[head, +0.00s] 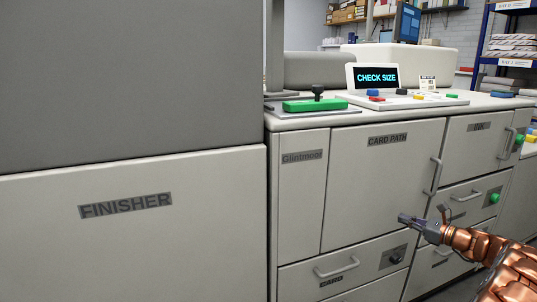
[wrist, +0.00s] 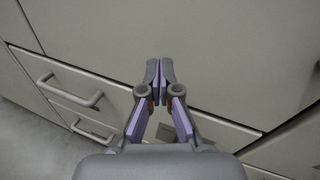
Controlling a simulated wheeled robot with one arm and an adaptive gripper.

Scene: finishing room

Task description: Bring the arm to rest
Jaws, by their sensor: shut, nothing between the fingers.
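My gripper (head: 408,219) is at the lower right of the head view, at the end of my copper-coloured arm. It is in front of the machine's lower cabinet front, near the CARD PATH door (head: 375,185). In the wrist view my gripper (wrist: 159,68) points at pale panels, with its two fingertips together and nothing between them. Whether the fingertips touch the panel cannot be told.
The FINISHER cabinet (head: 150,240) fills the left. A drawer handle (head: 337,268) and a vertical door handle (head: 433,177) stick out near my arm. On top are a green-based lever device (head: 315,105) and a screen reading CHECK SIZE (head: 376,77). Shelves stand behind at right.

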